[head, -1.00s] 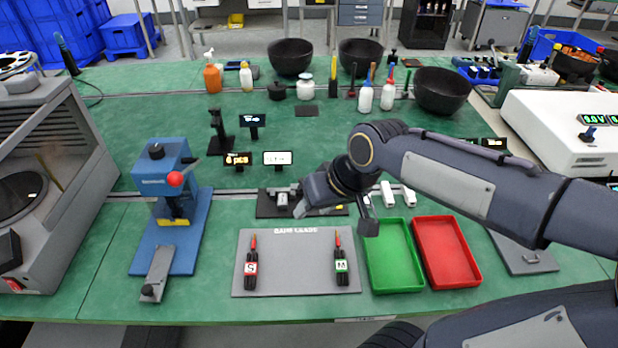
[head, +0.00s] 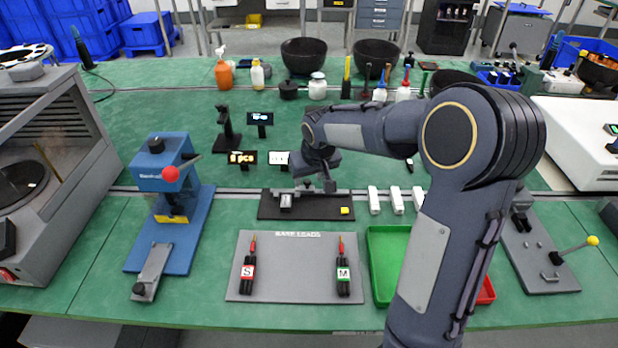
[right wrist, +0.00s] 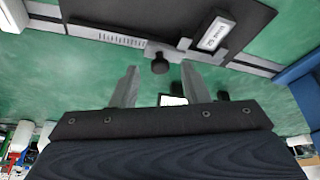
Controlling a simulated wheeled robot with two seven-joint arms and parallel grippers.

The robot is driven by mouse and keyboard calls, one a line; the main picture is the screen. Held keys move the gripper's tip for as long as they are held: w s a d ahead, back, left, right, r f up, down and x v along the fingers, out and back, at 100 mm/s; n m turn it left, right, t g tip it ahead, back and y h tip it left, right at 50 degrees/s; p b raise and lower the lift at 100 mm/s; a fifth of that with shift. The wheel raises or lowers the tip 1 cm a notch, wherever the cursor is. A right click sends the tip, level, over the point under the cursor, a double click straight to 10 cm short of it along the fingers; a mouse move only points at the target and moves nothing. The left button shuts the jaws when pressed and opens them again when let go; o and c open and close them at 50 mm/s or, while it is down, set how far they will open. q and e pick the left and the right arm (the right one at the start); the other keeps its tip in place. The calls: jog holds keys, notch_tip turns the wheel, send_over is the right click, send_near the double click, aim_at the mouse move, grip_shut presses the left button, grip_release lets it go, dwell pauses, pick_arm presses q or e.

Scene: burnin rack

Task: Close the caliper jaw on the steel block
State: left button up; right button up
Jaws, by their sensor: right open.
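The caliper stands on a black plate (head: 265,211) behind the grey mat in the head view. The steel block (head: 286,200) sits at the plate's left part; in the right wrist view the labelled block (right wrist: 214,34) is at the top. The caliper's scale bar (right wrist: 120,39) and a dark round knob (right wrist: 160,63) show there too. My right gripper (head: 319,186) is over the plate, right of the block. Its fingers (right wrist: 160,86) are spread, with the knob showing in the gap just beyond the tips; contact is not visible. My left gripper is out of view.
A grey mat (head: 300,275) with two leads lies in front. A green tray (head: 385,240) and a partly hidden red tray (head: 486,291) are to its right. White blocks (head: 374,200) stand right of the plate. A blue press (head: 165,190) stands left, small displays (head: 242,157) behind.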

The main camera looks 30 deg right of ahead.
jog(key=shift+w+f, duration=0.15)
jog(key=shift+f, duration=0.25)
jog(key=c, duration=0.7)
jog(key=shift+w+a, duration=0.4)
jog(key=shift+a, duration=0.25)
jog(key=shift+c, duration=0.3)
jog(key=o, duration=0.8)
jog(key=shift+c, duration=0.2)
jog(key=v, duration=0.7)
jog(key=shift+r, duration=0.35)
jog(key=shift+s, duration=0.25)
